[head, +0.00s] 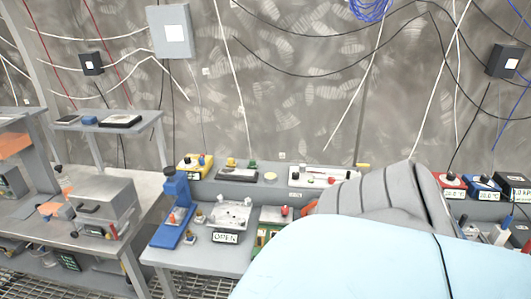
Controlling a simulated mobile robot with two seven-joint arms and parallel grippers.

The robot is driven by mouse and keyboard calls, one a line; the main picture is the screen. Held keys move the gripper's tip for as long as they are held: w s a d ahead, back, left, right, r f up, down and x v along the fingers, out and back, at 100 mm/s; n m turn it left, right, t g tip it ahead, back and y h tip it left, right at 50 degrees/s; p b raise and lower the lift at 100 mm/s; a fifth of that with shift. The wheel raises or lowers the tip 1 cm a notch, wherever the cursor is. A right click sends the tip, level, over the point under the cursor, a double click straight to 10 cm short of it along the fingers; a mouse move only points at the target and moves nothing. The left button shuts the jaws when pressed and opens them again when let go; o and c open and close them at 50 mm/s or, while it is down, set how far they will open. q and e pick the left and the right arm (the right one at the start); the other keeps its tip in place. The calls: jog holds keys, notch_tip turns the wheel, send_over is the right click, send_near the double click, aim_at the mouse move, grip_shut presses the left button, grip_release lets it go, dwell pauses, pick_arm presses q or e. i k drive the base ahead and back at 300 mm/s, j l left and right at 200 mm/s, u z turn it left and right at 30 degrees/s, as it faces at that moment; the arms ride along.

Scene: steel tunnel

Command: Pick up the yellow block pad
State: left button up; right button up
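A yellow box (194,165) with a small blue part and a display on it stands at the back left of the middle workbench (225,258). A small yellow piece (363,166) shows at the back of the bench, behind the grey shape, mostly hidden. A pale yellow round piece (270,176) lies on the grey rear ledge. I cannot tell for sure which of these is the yellow block pad. Neither gripper can be made out in the head view.
A blue press-like stand (177,195), a grey fixture (232,214) and a small display sign (226,238) stand on the bench. A large light-blue and grey shape hides its right part. Red (449,185) and blue (483,187) boxes stand at the right. Another bench (50,232) is left.

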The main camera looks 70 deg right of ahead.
aim_at(230, 164)
jog(key=z, duration=1.95)
jog(key=i+j+z, duration=0.25)
jog(key=i+j, duration=0.75)
jog(key=j+z, duration=0.15)
jog(key=z, duration=1.25)
jog(key=i+j, duration=0.05)
